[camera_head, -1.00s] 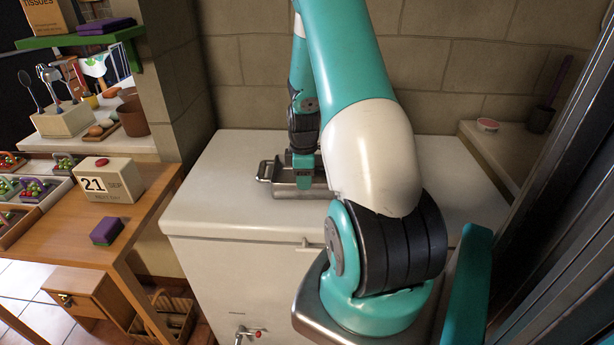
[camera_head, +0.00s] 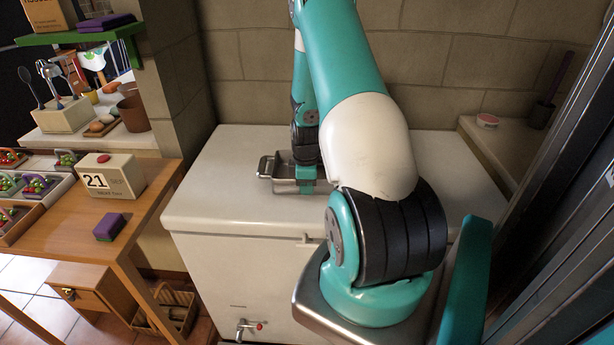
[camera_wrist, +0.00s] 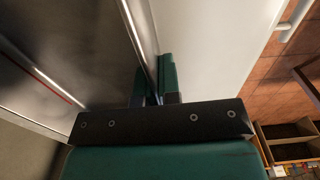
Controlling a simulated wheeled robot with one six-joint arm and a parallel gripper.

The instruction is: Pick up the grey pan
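The grey pan (camera_head: 283,185) is a shallow metal tray with a loop handle on its left end. It sits on the white chest top, partly hidden behind my arm. My gripper (camera_head: 307,187) points down at the pan's near side. In the wrist view, my gripper's fingers (camera_wrist: 155,88) are close together, one on each side of the pan's thin wall, and look shut on it. The pan's shiny inside (camera_wrist: 65,55) fills the left of that view. The pan's right end is hidden in the head view.
The white chest (camera_head: 225,210) has free room on its top around the pan. A stone wall (camera_head: 255,60) stands behind. A wooden table (camera_head: 130,225) with a calendar block (camera_head: 110,177) and a purple sponge (camera_head: 109,227) is at the left. A grey ledge (camera_head: 490,145) is at the right.

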